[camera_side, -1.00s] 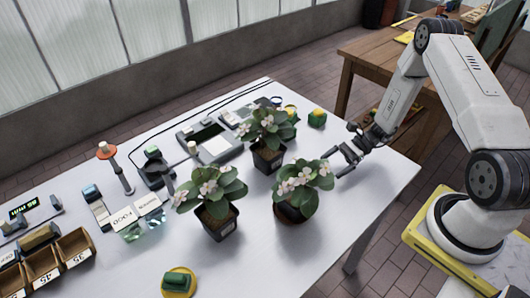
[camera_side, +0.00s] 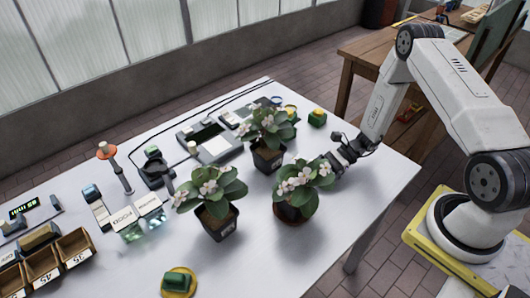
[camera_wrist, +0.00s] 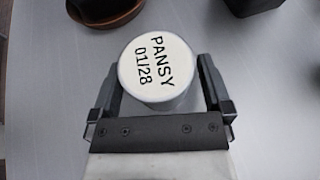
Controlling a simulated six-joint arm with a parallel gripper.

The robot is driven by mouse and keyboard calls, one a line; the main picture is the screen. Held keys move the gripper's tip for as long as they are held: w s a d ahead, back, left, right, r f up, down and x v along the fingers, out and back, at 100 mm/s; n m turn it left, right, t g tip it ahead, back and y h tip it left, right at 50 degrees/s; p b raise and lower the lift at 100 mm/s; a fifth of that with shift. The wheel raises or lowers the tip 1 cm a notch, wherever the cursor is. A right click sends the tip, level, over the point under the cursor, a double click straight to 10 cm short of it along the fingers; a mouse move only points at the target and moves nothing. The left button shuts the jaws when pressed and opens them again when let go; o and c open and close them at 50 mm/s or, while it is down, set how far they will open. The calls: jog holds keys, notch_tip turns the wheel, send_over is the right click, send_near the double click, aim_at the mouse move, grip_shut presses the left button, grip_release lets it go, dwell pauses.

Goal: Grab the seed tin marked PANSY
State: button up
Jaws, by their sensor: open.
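The seed tin marked PANSY (camera_wrist: 156,72) stands upright in the wrist view, a round tin with a cream lid reading "PANSY 01/28". My gripper (camera_wrist: 158,78) is open, with one finger on each side of the tin. Narrow gaps seem to show between the fingers and the tin, though contact low down cannot be seen. In the side view my gripper (camera_side: 325,163) is low over the table, behind the right-hand potted plant (camera_side: 298,190). The plant's leaves hide the tin and the fingertips there.
Two more potted plants (camera_side: 218,222) (camera_side: 268,152) stand to the left on the white table (camera_side: 275,262). A terracotta saucer (camera_wrist: 128,18) and a dark pot (camera_wrist: 250,4) lie just beyond the tin in the wrist view. The table's right end is clear.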

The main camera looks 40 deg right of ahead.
jog(key=shift+c, duration=0.2)
jog(key=c, duration=1.2)
jog(key=shift+r, duration=0.15)
jog(key=shift+r, duration=0.75)
jog(key=s+r, duration=0.3)
jog(key=s, duration=0.1)
jog(key=s+a+r, duration=0.1)
jog(key=s+r, duration=0.3)
jog(key=s, duration=0.1)
jog(key=s+r, duration=0.4)
jog(key=s, duration=0.1)
jog(key=shift+a+r, duration=0.15)
jog(key=shift+a, duration=0.2)
